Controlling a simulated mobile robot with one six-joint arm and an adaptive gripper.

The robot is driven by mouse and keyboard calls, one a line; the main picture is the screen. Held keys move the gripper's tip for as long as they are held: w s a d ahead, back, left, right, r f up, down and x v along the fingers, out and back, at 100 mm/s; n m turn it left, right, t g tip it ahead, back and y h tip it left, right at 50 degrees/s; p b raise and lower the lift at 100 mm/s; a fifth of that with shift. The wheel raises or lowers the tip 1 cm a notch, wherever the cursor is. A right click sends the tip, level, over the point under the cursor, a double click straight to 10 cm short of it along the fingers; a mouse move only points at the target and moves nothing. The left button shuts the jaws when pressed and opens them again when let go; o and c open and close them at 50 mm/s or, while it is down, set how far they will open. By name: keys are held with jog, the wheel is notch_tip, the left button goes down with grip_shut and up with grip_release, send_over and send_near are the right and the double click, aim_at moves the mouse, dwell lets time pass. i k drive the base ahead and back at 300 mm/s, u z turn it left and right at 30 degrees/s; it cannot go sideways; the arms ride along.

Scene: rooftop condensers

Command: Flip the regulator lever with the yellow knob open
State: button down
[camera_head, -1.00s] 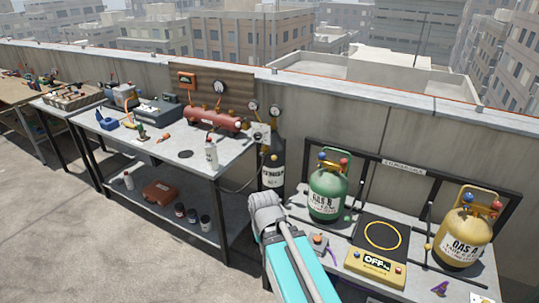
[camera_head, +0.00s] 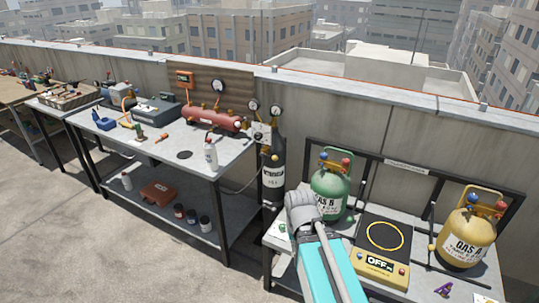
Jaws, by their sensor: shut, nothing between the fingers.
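A black nitrogen cylinder (camera_head: 273,182) stands upright between the two tables, against the parapet wall. A pale regulator block (camera_head: 261,133) with two round gauges (camera_head: 275,111) is at its top. A small yellow knob (camera_head: 275,157) shows on the front of the cylinder's upper part; its lever is too small to tell its position. My teal and grey arm reaches up from the bottom centre, its grey joint in front of the right table's left part. My gripper is not visible; the arm's far end is hidden or out of sight.
The right table holds a green gas tank (camera_head: 330,182), a yellow gas tank (camera_head: 466,238) and a scale reading OFF (camera_head: 383,237). Floor is clear at lower left.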

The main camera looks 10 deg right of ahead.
aim_at(275, 157)
jog(key=z, duration=0.1)
jog(key=i, duration=1)
jog(key=u, duration=0.05)
